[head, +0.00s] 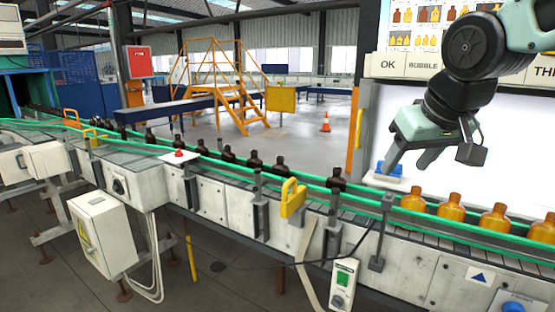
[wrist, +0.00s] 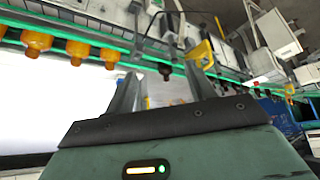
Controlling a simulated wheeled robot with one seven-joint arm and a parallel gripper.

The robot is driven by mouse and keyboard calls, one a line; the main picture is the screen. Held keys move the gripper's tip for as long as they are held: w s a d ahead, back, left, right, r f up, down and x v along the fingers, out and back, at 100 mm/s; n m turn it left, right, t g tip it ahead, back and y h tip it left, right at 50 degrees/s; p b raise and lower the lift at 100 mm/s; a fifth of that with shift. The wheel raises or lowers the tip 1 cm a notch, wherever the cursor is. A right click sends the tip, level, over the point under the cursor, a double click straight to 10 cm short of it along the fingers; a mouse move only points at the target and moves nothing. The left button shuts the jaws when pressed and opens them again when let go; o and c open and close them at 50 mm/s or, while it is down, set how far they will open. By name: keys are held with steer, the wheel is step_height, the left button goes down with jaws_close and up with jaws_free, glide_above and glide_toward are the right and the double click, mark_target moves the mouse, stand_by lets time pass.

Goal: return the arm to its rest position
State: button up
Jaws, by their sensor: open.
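My gripper (head: 407,168) hangs at the right in the head view, above the far side of the conveyor and in front of a bright white panel. Its two fingers are apart, with nothing between them. In the wrist view the open fingers (wrist: 158,92) point toward the conveyor, which looks tilted there. My upper arm links bend in from the top right of the head view.
Amber bottles (head: 452,207) stand on the conveyor (head: 225,170) at the right, close below my gripper. Darker bottles (head: 254,160) line the belt to the left. A blue block (head: 390,170) sits behind the gripper. A yellow bracket (head: 292,198) rises from the near rail.

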steer(key=s+a+f+n+g, duration=0.3)
steer(key=s+a+f, duration=0.1)
steer(key=s+f, duration=0.5)
steer(key=s+a+f+n+g, duration=0.3)
steer(key=s+a+f, duration=0.2)
steer(key=s, duration=0.9)
step_height(320, 180, down, 4)
steer(key=shift+a+r, duration=0.1)
steer(key=shift+a, duration=0.05)
